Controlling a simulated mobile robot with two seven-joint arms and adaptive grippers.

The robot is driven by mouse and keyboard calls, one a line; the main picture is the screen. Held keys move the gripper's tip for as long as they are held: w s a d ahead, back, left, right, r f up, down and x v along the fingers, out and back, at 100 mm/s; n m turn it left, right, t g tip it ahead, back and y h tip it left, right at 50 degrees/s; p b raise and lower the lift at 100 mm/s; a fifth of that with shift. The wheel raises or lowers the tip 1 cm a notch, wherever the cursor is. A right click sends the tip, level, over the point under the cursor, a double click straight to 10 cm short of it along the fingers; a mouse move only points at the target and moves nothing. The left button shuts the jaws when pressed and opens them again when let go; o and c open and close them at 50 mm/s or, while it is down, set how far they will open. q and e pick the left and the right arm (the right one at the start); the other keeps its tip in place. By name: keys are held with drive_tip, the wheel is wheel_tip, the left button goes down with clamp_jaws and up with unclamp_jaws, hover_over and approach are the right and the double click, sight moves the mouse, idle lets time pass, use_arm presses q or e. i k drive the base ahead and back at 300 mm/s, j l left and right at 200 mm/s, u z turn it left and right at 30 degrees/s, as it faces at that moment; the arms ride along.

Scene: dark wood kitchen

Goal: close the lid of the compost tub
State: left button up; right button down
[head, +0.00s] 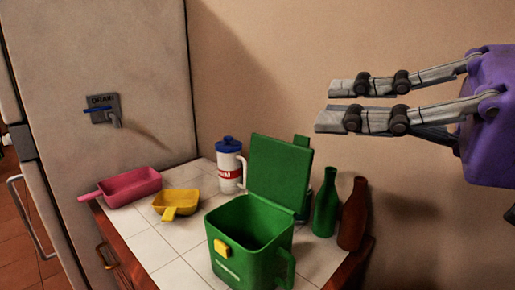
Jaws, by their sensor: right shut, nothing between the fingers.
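The green compost tub (245,238) stands on the white tiled counter in the head view. Its lid (280,170) is open and stands raised at the back, leaning slightly backward. A yellow latch (222,248) is on the tub's front, and a handle (285,270) is on its right side. My right gripper (325,105) is in the upper right, above and to the right of the lid and apart from it. It is shut and empty, with its fingers pointing left. My left gripper is not in view.
A green bottle (326,208) and a brown bottle (352,215) stand right of the tub. A white canister with a blue cap (230,168) stands behind it. Pink (130,187) and yellow (177,203) scoops lie left. The tiles front left are clear.

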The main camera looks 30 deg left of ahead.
sight(278, 171)
drive_tip(key=k, duration=0.95)
